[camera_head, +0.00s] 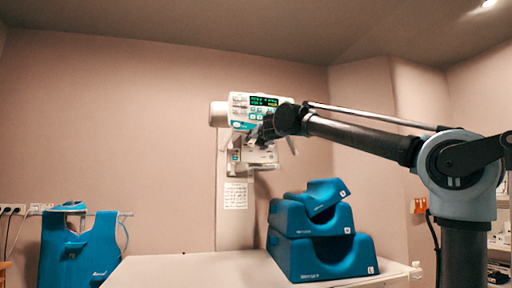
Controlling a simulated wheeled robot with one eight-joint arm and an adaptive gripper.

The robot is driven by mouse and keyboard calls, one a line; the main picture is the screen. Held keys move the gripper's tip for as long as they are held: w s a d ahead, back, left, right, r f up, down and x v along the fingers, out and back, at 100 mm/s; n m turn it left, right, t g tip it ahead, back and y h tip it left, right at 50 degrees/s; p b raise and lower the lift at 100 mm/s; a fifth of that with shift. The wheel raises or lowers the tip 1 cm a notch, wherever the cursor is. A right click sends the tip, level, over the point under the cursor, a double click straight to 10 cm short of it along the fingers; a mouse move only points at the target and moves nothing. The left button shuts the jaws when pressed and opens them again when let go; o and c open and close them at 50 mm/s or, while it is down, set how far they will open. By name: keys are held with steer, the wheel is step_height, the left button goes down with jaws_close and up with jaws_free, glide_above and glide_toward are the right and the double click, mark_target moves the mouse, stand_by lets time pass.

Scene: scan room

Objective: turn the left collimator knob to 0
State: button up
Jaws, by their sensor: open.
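The x-ray head (240,105) with a green-lit display is mounted on a pale column at the back of the room. The collimator box (262,157) hangs below it. My gripper (256,138) reaches in from the right and is in front of the upper part of the collimator; it is open. The gripper is dark and small here, so I cannot tell whether it touches anything. The left collimator knob cannot be made out, and neither can its setting. My gripper and wrist cover part of the collimator front.
A pale table (190,270) spans the foreground. Stacked blue positioning cushions (320,258) stand on it, below and right of my gripper. A blue lead apron (78,255) hangs on the left wall. The space left of the column is clear.

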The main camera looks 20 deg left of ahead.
steer(key=shift+v, duration=1.45)
